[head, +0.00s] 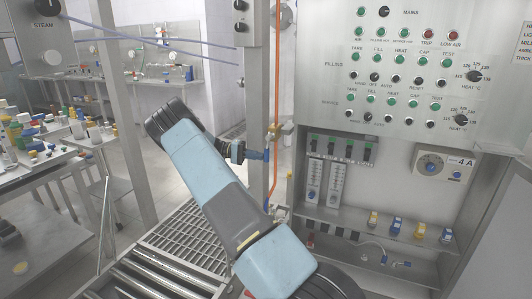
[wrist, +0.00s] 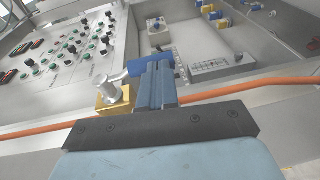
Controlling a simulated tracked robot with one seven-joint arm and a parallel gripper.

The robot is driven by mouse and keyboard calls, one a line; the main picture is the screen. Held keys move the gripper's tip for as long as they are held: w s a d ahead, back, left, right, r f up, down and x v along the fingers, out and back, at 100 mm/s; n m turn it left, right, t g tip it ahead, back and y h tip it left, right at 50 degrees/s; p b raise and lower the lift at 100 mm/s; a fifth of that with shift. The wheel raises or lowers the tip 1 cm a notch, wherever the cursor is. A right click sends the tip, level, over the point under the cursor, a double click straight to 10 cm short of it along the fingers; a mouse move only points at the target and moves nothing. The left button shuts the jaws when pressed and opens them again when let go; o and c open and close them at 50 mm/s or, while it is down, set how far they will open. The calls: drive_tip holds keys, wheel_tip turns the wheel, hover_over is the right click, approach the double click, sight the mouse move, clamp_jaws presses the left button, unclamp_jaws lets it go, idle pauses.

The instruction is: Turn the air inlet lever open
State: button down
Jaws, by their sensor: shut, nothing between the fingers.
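The air inlet lever (wrist: 145,64) is a blue handle on a silver stem above a brass valve block (wrist: 114,97) in the wrist view. My gripper (wrist: 157,72) is shut, its blue-grey fingers close together with nothing between them. The fingertips are right by the lever and overlap its near side in the picture; I cannot tell whether they touch. In the head view my gripper (head: 254,155) reaches the steel post by the orange hose, and the brass valve (head: 281,129) is just to its right. The lever is hard to make out there.
An orange hose (head: 277,90) runs down beside the steel post (head: 257,90). A control panel (head: 410,65) and an open cabinet with flow gauges (head: 314,180) stand to the right. A roller conveyor (head: 160,275) lies below my arm. A cluttered bench (head: 70,150) is at left.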

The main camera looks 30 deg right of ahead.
idle(0.6)
drive_tip(key=f+v, duration=0.2)
drive_tip(key=v, duration=1.2)
drive_tip(key=s+d+r+n+t+y, duration=0.2)
drive_tip(key=s+r+t+y, duration=0.15)
drive_tip(key=s+r, duration=0.55)
drive_tip(key=s+a+r+n+t+y, duration=0.1)
drive_tip(key=s+a+r+t+y, duration=0.1)
drive_tip(key=s+r, duration=0.4)
drive_tip(key=s+a+r+n+t+y, duration=0.2)
drive_tip(key=s+r+t+y, duration=0.1)
drive_tip(key=s+r, duration=0.25)
drive_tip(key=s+a+r+n+t+y, duration=0.1)
drive_tip(key=s+a+t, duration=0.3)
drive_tip(key=s, duration=1)
drive_tip(key=s+a+r+n+t+y, duration=0.1)
drive_tip(key=s+a+t, duration=0.4)
drive_tip(key=s+a, duration=0.6)
drive_tip(key=shift+s+a+r+n+y, duration=0.2)
drive_tip(key=shift+s+n+y, duration=0.7)
drive_tip(key=shift+s, duration=1)
drive_tip(key=shift+h, duration=0.25)
